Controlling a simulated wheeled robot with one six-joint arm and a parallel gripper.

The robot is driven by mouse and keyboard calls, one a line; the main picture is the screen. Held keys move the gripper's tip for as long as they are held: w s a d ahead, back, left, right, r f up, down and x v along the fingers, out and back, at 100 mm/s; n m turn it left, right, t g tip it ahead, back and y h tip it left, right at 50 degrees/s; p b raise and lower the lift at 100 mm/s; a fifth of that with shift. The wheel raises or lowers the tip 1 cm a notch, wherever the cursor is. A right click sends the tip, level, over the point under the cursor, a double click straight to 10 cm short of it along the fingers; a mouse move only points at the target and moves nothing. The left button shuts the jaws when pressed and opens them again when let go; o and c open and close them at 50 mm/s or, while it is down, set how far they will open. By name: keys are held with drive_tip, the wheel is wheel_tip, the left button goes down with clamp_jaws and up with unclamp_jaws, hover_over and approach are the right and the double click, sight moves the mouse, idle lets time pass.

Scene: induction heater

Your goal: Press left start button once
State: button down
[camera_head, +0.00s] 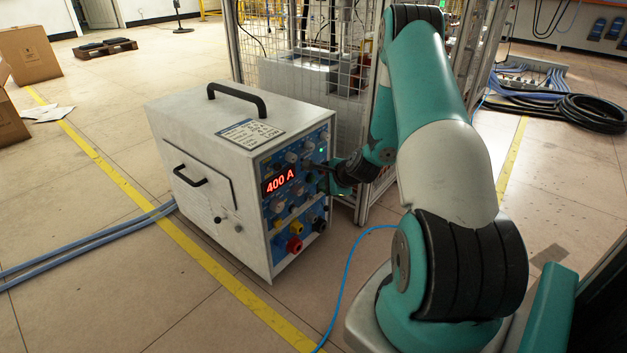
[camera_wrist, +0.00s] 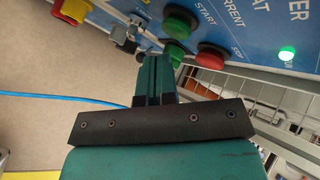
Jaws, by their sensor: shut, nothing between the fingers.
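The white induction heater (camera_head: 200,215) has a blue front panel with a lit red "400 A" display (camera_head: 280,181). In the wrist view, a green button (camera_wrist: 181,22) sits by the "START" label, and a second green knob-like part (camera_wrist: 175,53) shows just below it. A red button (camera_wrist: 212,57) sits by the "STOP" label. My gripper (camera_wrist: 155,60) is shut and empty, its tips close to the panel beside the lower green part. I cannot tell whether they touch. In the head view my gripper (camera_head: 320,168) is small and dark at the panel's right side.
A green lamp (camera_wrist: 287,53) is lit on the panel. A wire-mesh cage (camera_head: 300,40) stands right behind the heater. A blue cable (camera_head: 345,275) crosses the floor.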

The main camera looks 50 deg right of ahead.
drive_tip(key=shift+s+d, duration=0.2)
drive_tip(key=shift+s, duration=2.3)
drive_tip(key=a+r+n+g+y, duration=0.1)
drive_tip(key=a+r+n+g, duration=0.1)
drive_tip(key=a+r+n, duration=0.7)
drive_tip(key=a+r+n+g+y, duration=0.1)
drive_tip(key=a+r+n+g, duration=0.1)
drive_tip(key=a+r+n, duration=0.55)
drive_tip(key=s+a+r+n+g+y+p, duration=0.2)
drive_tip(key=s+a+r+n+p, duration=0.55)
drive_tip(key=a+r, duration=0.5)
drive_tip(key=s+a+r+n+g+y+p, duration=0.1)
drive_tip(key=s+a+r+n+g+p, duration=0.3)
drive_tip(key=s+a+r+n, duration=0.6)
drive_tip(key=a+r+m+t+p, duration=0.1)
drive_tip(key=a+r+p, duration=0.2)
drive_tip(key=r+p, duration=3.4)
drive_tip(key=shift+s+r+m+p, duration=0.3)
drive_tip(key=shift+s+r+m, duration=0.05)
drive_tip(key=shift+r+m, duration=0.1)
